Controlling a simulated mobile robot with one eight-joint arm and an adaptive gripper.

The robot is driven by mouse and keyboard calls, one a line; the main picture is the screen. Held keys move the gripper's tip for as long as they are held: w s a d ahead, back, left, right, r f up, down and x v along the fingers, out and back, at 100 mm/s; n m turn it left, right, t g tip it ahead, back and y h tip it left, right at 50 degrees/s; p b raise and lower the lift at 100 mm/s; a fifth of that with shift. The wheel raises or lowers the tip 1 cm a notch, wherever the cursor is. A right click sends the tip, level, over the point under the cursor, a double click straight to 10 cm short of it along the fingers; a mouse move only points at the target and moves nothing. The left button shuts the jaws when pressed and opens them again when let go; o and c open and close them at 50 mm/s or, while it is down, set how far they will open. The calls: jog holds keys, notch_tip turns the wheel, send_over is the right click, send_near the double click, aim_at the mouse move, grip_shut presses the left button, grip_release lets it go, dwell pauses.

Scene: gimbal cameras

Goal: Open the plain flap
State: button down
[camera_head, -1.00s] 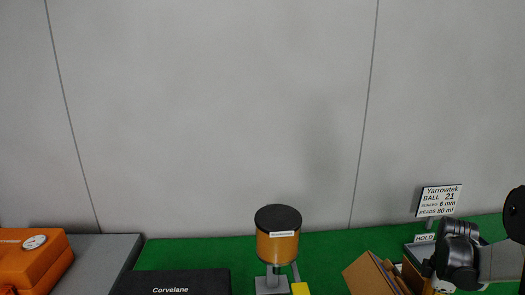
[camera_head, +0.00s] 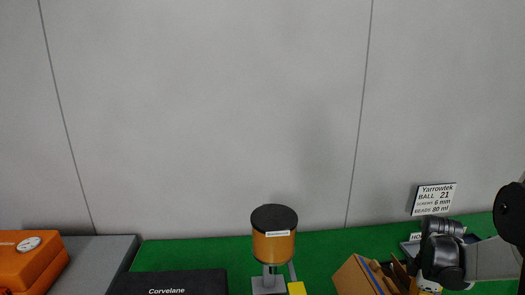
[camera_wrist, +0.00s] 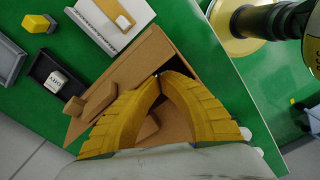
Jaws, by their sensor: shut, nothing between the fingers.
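A brown cardboard box (camera_head: 352,277) stands on the green surface right of centre in the head view, its flaps partly raised and a blue line along one edge. In the wrist view the box (camera_wrist: 138,62) lies beneath my gripper (camera_wrist: 158,76). Its yellow fingers are shut, tips together and empty, over the box near a dark gap. Smaller flap pieces (camera_wrist: 101,101) stick out at the left. The fingers hide part of the box, so I cannot tell whether they touch it or which flap is the plain one. In the head view the fingertips are not clear.
An amber container with a black lid (camera_head: 273,245) stands left of the box. A black Corvelane case (camera_head: 175,283) and an orange case (camera_head: 30,262) lie farther left. A Yarrowtek sign (camera_head: 434,199) stands behind my wrist. A dark tray (camera_wrist: 42,70) lies beside the box.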

notch_tip(320, 180, up, 12)
jog(key=p, duration=0.7)
jog(key=shift+f+p, duration=0.15)
jog(key=shift+p, duration=0.25)
jog(key=s+a+r+m+t+b, duration=0.2)
jog(key=a+m+b, duration=0.1)
jog(key=a, duration=0.4)
jog(key=s+a+r+m+t+b, duration=0.1)
jog(key=s+a+r+m+b, duration=0.15)
jog(key=a, duration=0.55)
jog(key=s+a+f+m+t+b, duration=0.1)
jog(key=s+a+m+t+b, duration=0.2)
jog(key=s+a+m, duration=0.3)
jog(key=a+m+t, duration=0.1)
jog(key=a, duration=0.3)
jog(key=shift+s+a+f+b, duration=0.15)
jog(key=shift+s+f+b, duration=0.15)
jog(key=shift+s+f, duration=0.1)
